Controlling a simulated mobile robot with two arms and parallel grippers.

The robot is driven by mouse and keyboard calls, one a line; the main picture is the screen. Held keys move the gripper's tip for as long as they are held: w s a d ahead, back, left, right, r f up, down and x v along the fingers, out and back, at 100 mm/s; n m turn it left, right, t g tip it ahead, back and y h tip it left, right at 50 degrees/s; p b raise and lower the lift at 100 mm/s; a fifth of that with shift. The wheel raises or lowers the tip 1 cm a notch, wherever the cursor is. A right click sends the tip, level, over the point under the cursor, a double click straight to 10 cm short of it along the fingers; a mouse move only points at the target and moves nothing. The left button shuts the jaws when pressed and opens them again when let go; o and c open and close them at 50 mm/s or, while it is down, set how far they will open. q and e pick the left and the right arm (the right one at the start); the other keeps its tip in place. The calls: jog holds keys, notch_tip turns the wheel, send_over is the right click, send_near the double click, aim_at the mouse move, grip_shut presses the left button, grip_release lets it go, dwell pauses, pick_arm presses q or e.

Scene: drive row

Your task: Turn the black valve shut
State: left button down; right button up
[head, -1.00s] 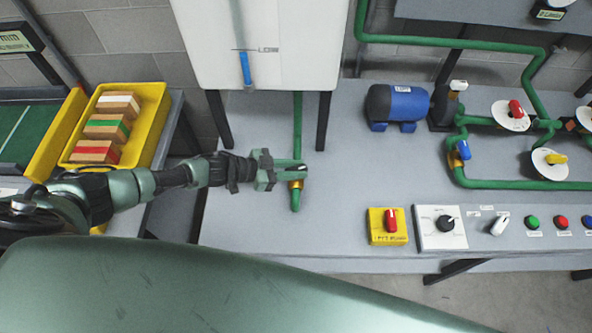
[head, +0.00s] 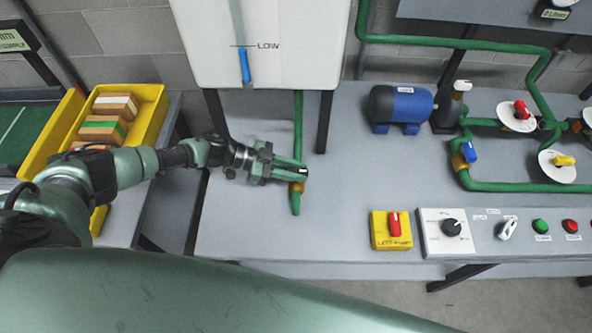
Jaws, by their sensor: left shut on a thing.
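The black valve (head: 303,172) sits on a brass fitting (head: 297,187) on the vertical green pipe (head: 298,130) below the white tank. Only a small dark part of its handle with a pale mark shows. My left gripper (head: 297,172) reaches in from the left and is shut on the handle, its fingers hiding most of it. I cannot tell the handle's exact angle. My right gripper is not in view.
The white tank (head: 270,50), marked LOW, stands on dark legs over the bench. A yellow box with a red switch (head: 394,224) and a control panel (head: 432,242) are to the right. A blue pump motor (head: 400,105) stands behind. A yellow bin (head: 150,110) is at left.

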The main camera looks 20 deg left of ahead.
pick_arm(q)
jog(key=c, duration=1.2)
grip_release()
jog(key=shift+d, duration=0.1)
jog(key=b+v, duration=0.1)
jog(key=v, duration=0.6)
jog(key=shift+a+r+b, duration=0.2)
jog(key=shift+a+b, duration=0.1)
